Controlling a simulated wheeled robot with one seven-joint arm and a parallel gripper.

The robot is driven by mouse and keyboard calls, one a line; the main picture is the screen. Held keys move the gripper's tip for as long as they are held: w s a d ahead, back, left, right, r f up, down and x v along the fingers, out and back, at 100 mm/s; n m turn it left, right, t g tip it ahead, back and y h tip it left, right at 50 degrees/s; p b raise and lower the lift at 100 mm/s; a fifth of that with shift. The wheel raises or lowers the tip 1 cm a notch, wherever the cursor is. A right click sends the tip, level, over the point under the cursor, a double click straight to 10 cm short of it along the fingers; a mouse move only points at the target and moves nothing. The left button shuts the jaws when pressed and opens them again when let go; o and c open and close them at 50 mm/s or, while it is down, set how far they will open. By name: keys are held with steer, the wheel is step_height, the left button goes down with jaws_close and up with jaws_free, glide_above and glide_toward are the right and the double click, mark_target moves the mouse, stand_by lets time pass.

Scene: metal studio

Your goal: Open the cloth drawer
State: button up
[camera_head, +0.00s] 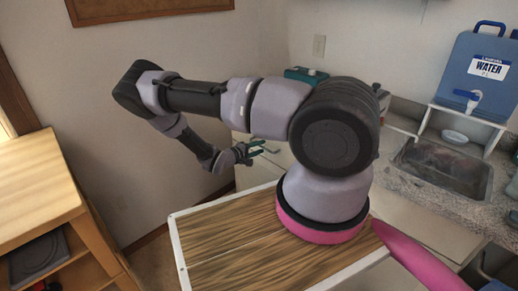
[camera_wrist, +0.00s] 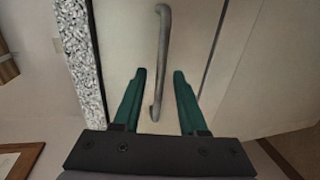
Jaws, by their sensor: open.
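In the wrist view, a pale drawer front (camera_wrist: 125,35) carries a grey metal bar handle (camera_wrist: 163,35). The front looks flush with its neighbour, so the drawer appears shut. My gripper (camera_wrist: 159,72) has two green fingers, spread apart and pointing at the front. The handle's lower part shows between the fingers, one finger on each side; I see no clear contact. In the head view, my gripper (camera_head: 256,150) is beside the cabinet front (camera_head: 262,171), low under the counter. The handle is too small or hidden to make out there.
A granite counter (camera_head: 408,122) with a sink (camera_head: 445,165) and a blue water container (camera_head: 483,70) is at right. Its speckled edge (camera_wrist: 83,60) borders the drawer front. A wooden shelf unit (camera_head: 45,190) stands at left, with some open floor between.

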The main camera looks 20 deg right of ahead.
jaws_close()
stand_by(1.5)
